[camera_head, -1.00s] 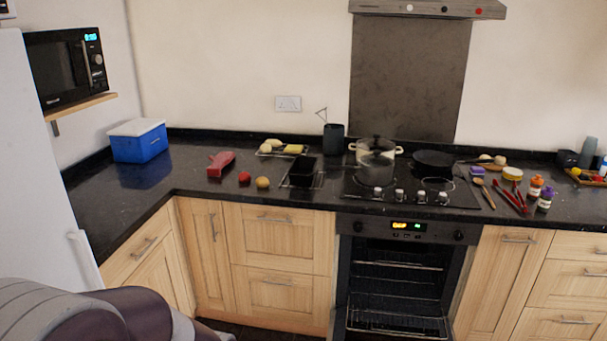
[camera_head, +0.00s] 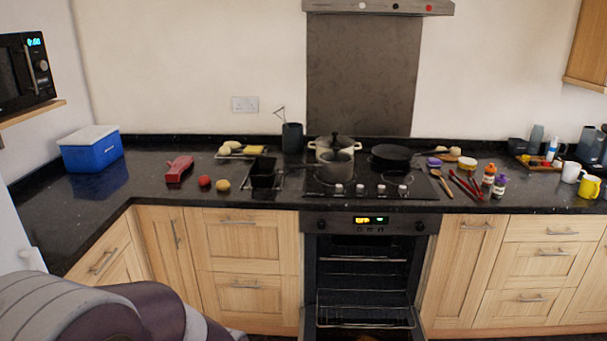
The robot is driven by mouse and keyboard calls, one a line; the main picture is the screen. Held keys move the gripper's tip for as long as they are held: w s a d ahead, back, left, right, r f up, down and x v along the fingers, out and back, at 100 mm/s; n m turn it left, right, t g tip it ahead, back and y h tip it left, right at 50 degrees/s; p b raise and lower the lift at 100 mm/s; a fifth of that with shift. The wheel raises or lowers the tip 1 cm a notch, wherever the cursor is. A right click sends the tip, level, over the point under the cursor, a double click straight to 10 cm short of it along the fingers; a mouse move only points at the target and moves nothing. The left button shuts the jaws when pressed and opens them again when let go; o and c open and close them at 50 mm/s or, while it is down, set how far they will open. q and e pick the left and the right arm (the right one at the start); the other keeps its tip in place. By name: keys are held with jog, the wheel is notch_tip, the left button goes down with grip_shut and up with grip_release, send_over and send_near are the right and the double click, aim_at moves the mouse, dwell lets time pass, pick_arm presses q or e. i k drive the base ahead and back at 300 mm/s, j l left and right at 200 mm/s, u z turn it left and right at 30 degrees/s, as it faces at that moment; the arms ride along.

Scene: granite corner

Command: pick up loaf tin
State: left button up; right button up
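A black loaf tin (camera_head: 264,175) sits on the dark worktop, just left of the hob, on or beside a wire rack (camera_head: 281,181). It looks upright and nothing of mine touches it. Part of my own arm shows at the lower left, well in front of and below the worktop. Neither gripper is in view.
A tomato (camera_head: 204,181), a yellow-brown round item (camera_head: 223,185) and a red object (camera_head: 179,169) lie left of the tin. A saucepan (camera_head: 335,165) stands right of it on the hob. The oven (camera_head: 362,270) is open below. A blue cool box (camera_head: 91,151) stands at the left.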

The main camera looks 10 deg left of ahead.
aim_at(262, 172)
jog(key=i+j+z, duration=0.2)
jog(key=z, duration=0.15)
jog(key=i+j+z, duration=0.15)
jog(key=j+z, duration=0.2)
jog(key=i+j+z, duration=0.1)
jog(key=j+z, duration=0.6)
jog(key=i+j, duration=0.05)
